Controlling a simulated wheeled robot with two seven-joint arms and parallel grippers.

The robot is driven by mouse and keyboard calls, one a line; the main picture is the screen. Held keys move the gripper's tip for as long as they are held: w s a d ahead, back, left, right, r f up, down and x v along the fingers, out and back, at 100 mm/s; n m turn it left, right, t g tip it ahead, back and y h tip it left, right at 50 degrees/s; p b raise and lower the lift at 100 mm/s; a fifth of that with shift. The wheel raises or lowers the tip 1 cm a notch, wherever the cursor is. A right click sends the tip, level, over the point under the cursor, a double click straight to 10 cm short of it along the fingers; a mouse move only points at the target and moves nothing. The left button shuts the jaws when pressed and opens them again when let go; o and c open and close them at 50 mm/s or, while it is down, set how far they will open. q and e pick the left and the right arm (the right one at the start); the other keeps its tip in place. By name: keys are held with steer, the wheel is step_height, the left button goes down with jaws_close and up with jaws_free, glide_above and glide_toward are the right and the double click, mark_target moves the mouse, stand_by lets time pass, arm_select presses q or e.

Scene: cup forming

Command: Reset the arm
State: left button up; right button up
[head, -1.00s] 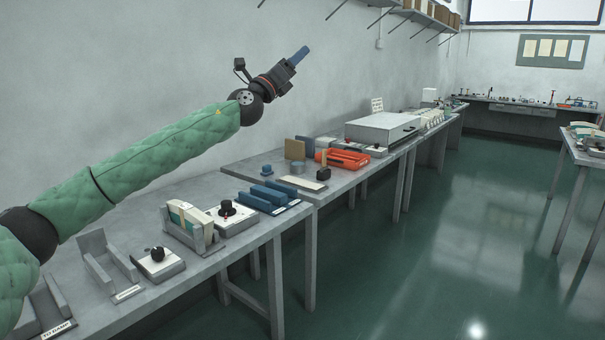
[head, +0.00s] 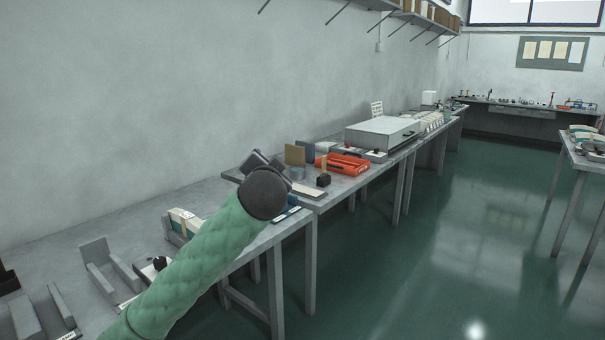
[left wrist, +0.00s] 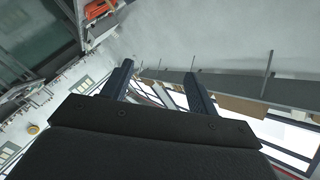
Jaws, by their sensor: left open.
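My left arm, in a green quilted sleeve (head: 195,262), comes up from the bottom of the head view and ends in a dark wrist joint (head: 265,192) in front of the bench. The fingers point toward the wall shelf and windows, which look tilted. My right gripper is not in view.
The grey bench (head: 215,190) runs along the left wall with a grey holder (head: 100,262), an orange tray (head: 343,164) and a large white box (head: 383,130) on it. A wall shelf (head: 425,18) is above. The green floor (head: 430,250) to the right is clear.

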arm_select(q)
steer(key=s+a+f+n+g+h+p, duration=0.1)
steer(key=s+a+f+n+g+p, duration=0.3)
steer(key=s+f, duration=1.05)
steer(key=s+a+f+g+h+p, duration=0.15)
steer(key=s+f+g, duration=0.35)
steer(key=s+f, duration=0.95)
steer(key=s+f+n+g+p, duration=0.1)
steer(key=s+f+g, duration=0.5)
steer(key=s+f, duration=1.4)
steer(key=shift+s+a+f+n+p, duration=0.15)
steer(key=shift+s+n+p, duration=0.3)
steer(key=shift+p, duration=0.25)
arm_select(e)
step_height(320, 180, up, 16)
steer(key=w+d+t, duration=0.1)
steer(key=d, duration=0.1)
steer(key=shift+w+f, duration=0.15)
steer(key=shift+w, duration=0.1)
